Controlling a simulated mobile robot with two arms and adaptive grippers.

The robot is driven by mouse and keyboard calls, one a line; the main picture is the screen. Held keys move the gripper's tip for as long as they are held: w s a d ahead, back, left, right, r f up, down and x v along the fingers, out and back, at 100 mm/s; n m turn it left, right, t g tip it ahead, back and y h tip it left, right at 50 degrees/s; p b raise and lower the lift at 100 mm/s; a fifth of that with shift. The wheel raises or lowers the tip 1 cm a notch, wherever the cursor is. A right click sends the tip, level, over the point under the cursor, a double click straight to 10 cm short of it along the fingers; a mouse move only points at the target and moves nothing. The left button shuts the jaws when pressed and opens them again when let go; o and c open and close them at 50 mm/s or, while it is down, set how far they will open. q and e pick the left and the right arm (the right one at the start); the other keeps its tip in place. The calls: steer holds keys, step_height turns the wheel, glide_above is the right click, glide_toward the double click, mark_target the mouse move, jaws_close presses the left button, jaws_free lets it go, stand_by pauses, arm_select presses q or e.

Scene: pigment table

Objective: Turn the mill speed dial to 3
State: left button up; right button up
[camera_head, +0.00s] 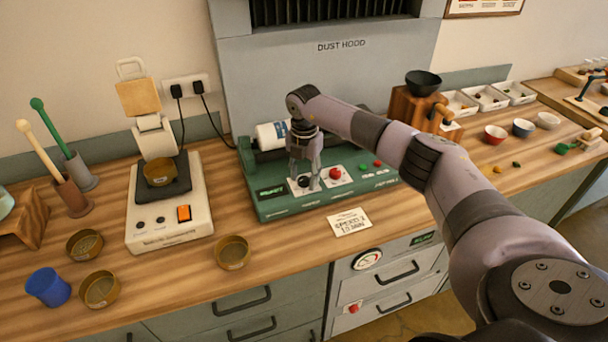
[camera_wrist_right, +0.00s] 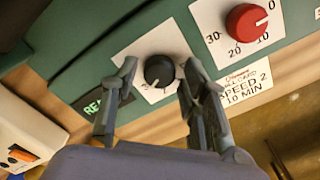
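The green mill (camera_head: 262,202) stands on the bench with a white jar lying on top. Its black speed dial (camera_wrist_right: 159,71) sits on a white panel, with a small white mark near its lower edge. My right gripper (camera_wrist_right: 157,80) is open, with one finger on each side of the dial and small gaps showing. In the head view, my right gripper (camera_head: 305,180) points down at the panel and partly covers the dial. A red dial (camera_wrist_right: 246,22) with larger numbers sits to the right. My left gripper is not in view.
A card (camera_head: 349,222) in front of the mill reads "SPEED 2 10 MIN" in the wrist view. A white scale (camera_head: 168,228) stands left of the mill. Brown dishes and a blue cup (camera_head: 47,287) are at the front left. A hand grinder (camera_head: 420,106) is behind right.

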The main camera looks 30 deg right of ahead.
mark_target(304, 179)
steer(key=shift+o, duration=0.3)
step_height(304, 179, up, 12)
stand_by(0.5)
stand_by(0.3)
